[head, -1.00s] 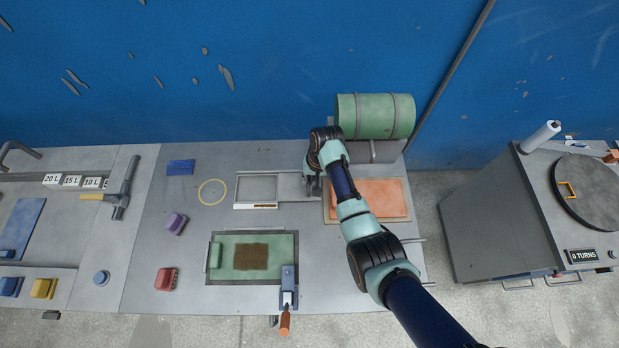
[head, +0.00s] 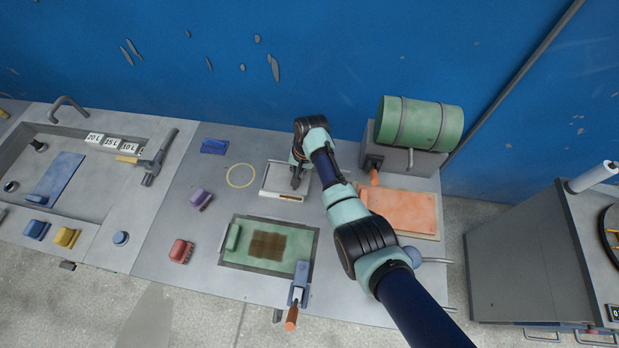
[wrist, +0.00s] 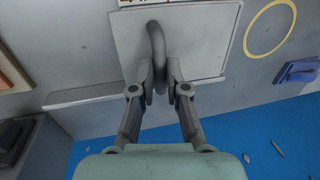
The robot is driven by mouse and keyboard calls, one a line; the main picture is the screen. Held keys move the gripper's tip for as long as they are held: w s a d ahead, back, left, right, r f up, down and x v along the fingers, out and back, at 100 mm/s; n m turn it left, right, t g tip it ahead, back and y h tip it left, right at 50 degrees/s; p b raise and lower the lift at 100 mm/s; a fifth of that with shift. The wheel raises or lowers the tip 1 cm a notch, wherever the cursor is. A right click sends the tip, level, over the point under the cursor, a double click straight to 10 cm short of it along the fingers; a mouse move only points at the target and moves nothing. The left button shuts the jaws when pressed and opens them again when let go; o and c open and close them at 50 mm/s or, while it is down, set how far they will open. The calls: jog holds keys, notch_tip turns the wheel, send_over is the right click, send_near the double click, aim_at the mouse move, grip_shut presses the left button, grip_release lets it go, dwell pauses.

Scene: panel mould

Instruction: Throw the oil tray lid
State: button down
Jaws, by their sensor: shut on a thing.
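The oil tray lid is a flat grey plate (wrist: 205,40) with a curved handle (wrist: 156,45), seen in the wrist view. In the head view the lid (head: 275,178) lies over the tray (head: 284,197), whose light front edge carries a small marked strip. My gripper (head: 297,182) is over the lid's right part. In the wrist view my gripper (wrist: 160,78) is shut on the handle, with a finger on each side. The tray's inside is hidden under the lid.
A green drum (head: 420,124) and an orange-handled lever (head: 374,176) stand at the back right, beside an orange panel (head: 403,212). A green mould (head: 262,245) is in front. A yellow ring (head: 240,176) lies left of the tray.

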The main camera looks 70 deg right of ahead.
jog(key=shift+w+a, duration=0.15)
jog(key=shift+w, duration=0.5)
jog(key=shift+f, duration=0.1)
jog(key=c, duration=1.2)
grip_release()
jog(key=shift+w, duration=0.25)
jog(key=shift+s, duration=0.1)
jog(key=shift+r, duration=0.2)
jog(key=r, duration=0.4)
jog(key=s+r, duration=0.1)
jog(key=r, duration=0.2)
jog(key=s+r, duration=0.1)
jog(key=r, duration=0.3)
jog(key=shift+s+d+r, duration=0.15)
jog(key=shift+d+r, duration=0.1)
jog(key=shift+r, duration=0.05)
